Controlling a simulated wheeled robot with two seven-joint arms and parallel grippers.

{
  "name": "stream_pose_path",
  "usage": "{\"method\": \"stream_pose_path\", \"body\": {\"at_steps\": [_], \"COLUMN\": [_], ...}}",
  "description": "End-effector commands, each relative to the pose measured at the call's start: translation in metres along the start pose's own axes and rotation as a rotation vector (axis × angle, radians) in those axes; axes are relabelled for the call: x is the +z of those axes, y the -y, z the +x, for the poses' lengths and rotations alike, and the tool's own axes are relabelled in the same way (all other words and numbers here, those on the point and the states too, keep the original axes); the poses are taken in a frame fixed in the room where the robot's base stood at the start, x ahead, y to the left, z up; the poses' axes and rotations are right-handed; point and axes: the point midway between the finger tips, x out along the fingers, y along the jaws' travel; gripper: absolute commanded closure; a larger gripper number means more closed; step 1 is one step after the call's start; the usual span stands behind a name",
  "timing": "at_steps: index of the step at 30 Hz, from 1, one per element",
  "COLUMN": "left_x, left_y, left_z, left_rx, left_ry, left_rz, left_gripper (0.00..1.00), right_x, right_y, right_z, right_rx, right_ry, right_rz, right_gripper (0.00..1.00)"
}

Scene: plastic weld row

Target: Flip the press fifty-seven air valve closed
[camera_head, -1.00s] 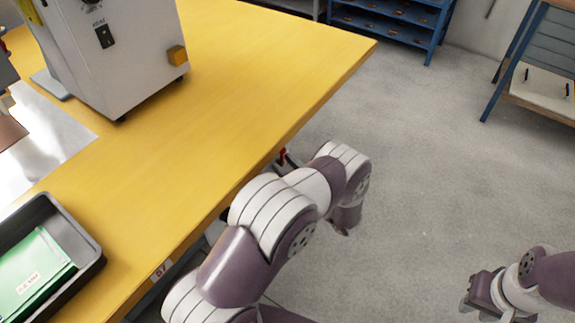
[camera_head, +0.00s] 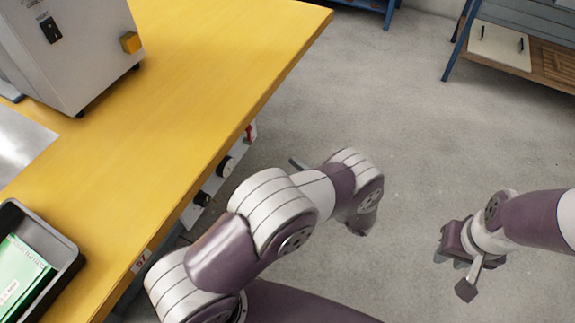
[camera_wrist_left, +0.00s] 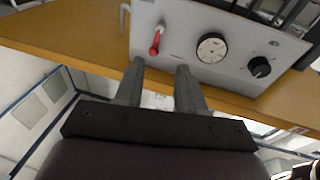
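The air valve's red lever (camera_head: 250,132) is on a grey panel under the front edge of the yellow table. In the left wrist view the red lever (camera_wrist_left: 155,43) sits on the panel (camera_wrist_left: 235,70), running from its pivot down the picture, slightly left. My left gripper (camera_wrist_left: 160,67) is open and empty; its fingertips are just below the lever in that view, with no clear contact. In the head view one finger (camera_head: 298,163) shows right of the panel; the rest is hidden by my arm. My right gripper (camera_head: 464,268) hangs over the floor; its opening is unclear.
The panel also holds a round gauge (camera_wrist_left: 212,47) and a black knob (camera_wrist_left: 260,67). A "57" label (camera_head: 141,263) is on the table edge. A grey machine (camera_head: 75,50) and a dark tray (camera_head: 68,262) stand on the table (camera_head: 190,110).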

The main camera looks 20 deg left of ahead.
Motion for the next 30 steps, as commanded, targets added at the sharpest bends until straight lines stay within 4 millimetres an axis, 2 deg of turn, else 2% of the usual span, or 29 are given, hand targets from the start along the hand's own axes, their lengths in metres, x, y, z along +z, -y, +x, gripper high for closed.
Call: {"method": "stream_pose_path", "body": {"at_steps": [2,6,7,10,13,21,24,30], "left_x": [0.000,-0.045,-0.048,-0.040,-0.037,-0.026,-0.024,-0.023], "left_y": [0.000,-0.005,-0.005,-0.005,-0.005,-0.004,-0.005,-0.005], "left_z": [0.000,0.005,0.005,0.009,0.025,0.093,0.112,0.129], "left_rx": [0.000,0.005,0.006,0.008,0.005,0.003,0.005,0.008], "left_ry": [0.000,0.099,0.119,0.138,0.137,0.137,0.136,0.137], "left_rz": [0.000,0.055,0.070,0.088,0.086,0.085,0.084,0.084], "left_gripper": [0.61,0.61,0.61,0.61,0.61,0.61,0.61,0.61], "right_x": [0.000,-0.004,-0.005,-0.004,-0.003,-0.002,-0.002,-0.002], "right_y": [0.000,0.000,0.000,0.000,0.000,0.000,0.000,0.000], "right_z": [0.000,-0.035,-0.037,-0.031,-0.028,-0.021,-0.019,-0.018], "right_rx": [0.000,0.000,0.000,0.000,0.000,0.000,0.000,0.000], "right_ry": [0.000,0.000,-0.001,-0.001,0.000,0.000,0.000,0.000], "right_rz": [0.000,0.000,0.000,0.000,0.000,0.000,0.000,0.000], "right_gripper": [0.71,0.71,0.71,0.71,0.71,0.71,0.71,0.71]}}
